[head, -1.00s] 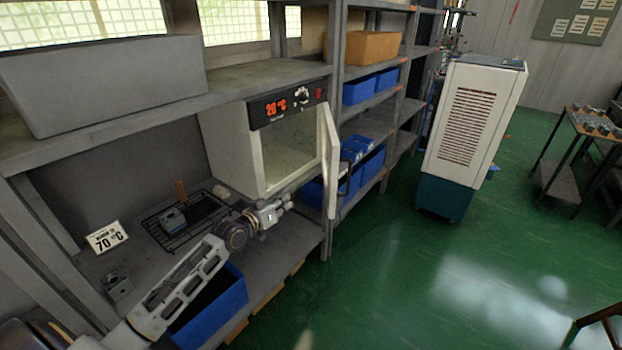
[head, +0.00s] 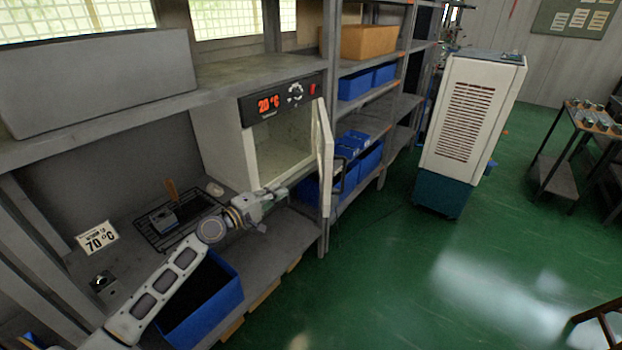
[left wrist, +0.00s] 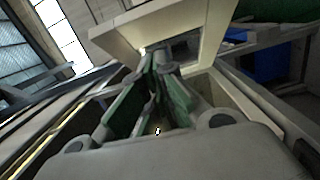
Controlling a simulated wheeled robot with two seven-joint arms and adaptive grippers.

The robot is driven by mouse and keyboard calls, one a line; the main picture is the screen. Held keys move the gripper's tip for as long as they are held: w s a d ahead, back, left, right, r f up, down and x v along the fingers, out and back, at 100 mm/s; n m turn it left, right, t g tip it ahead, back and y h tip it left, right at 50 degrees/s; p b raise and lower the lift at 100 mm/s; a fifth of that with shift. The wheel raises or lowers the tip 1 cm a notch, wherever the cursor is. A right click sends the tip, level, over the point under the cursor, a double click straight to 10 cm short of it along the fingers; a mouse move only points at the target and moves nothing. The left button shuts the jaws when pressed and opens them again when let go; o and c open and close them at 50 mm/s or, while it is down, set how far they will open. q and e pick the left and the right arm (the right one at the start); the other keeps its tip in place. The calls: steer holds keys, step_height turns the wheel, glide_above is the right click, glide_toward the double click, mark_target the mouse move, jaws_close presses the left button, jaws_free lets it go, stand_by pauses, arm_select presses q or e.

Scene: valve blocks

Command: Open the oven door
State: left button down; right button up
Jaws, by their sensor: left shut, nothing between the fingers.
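The white oven (head: 222,140) stands on the shelf, with a black control panel (head: 285,98) reading 20 °C in red. Its door (head: 325,160) stands wide open, swung out to the right, and the pale interior shows. The dark door handle (head: 339,175) is on the door's outer side. My left gripper (head: 280,194) is shut and empty, in front of the oven's lower front edge and left of the door, apart from the handle. In the left wrist view its fingers (left wrist: 160,58) are together, pointing toward the cream oven (left wrist: 130,38). My right gripper is not in view.
A wire rack (head: 150,236) with a small block (head: 163,218) lies on the shelf left of the oven. A 70 °C sign (head: 97,237) stands further left. A blue bin (head: 215,305) is below my left arm.

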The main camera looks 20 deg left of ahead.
arm_select(q)
steer(key=shift+n, duration=0.3)
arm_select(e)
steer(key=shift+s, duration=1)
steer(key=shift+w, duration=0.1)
arm_select(q)
steer(key=s+d+p+x, duration=0.1)
steer(key=p+x, duration=0.3)
steer(key=x, duration=0.9)
steer(key=shift+s+d, duration=0.15)
steer(key=shift+d, duration=0.6)
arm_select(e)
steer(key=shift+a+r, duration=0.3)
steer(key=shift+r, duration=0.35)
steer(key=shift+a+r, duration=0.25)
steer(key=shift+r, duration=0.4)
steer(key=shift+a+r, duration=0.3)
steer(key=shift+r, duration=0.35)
